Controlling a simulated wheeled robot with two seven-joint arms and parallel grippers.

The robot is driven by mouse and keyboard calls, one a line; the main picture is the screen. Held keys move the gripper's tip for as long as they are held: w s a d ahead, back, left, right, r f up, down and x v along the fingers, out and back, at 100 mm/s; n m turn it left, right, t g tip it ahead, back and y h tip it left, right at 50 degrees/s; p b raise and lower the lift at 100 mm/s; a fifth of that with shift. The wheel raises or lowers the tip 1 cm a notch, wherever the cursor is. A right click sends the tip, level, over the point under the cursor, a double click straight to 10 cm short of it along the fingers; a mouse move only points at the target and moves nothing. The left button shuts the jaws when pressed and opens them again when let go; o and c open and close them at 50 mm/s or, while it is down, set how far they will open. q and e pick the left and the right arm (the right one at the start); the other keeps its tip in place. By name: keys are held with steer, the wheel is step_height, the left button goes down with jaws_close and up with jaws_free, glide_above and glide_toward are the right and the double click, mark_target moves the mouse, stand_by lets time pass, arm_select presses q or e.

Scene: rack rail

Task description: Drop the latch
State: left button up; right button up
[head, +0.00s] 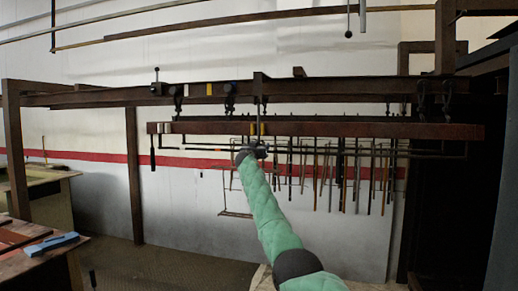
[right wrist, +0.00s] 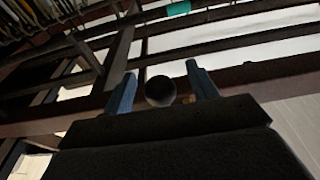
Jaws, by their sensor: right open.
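My right gripper (head: 257,148) is at the end of the green-sleeved arm, up at the lower beam of the rack in the head view. In the right wrist view it (right wrist: 157,92) is open, one blue-grey finger on each side of a dark round knob (right wrist: 160,91). The knob lies between the fingers with a gap on both sides. It looks like a latch handle's end; the rest is hidden behind it. In the head view a thin upright rod (head: 258,100) stands just above the gripper. My left gripper is not in view.
An upper brown beam (head: 330,90) and a lower beam (head: 380,129) cross the rack. Several thin rods (head: 330,170) hang below on the right. A knobbed lever (head: 156,76) stands at the upper beam's left. A table (head: 40,258) with a blue object is lower left.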

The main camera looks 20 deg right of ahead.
steer(key=r+b+v, duration=0.1)
steer(key=b+v, duration=0.1)
steer(key=v, duration=0.5)
steer(key=shift+r+b, duration=0.15)
steer(key=shift+b, duration=0.2)
steer(key=shift+s+a, duration=0.1)
stand_by(0.3)
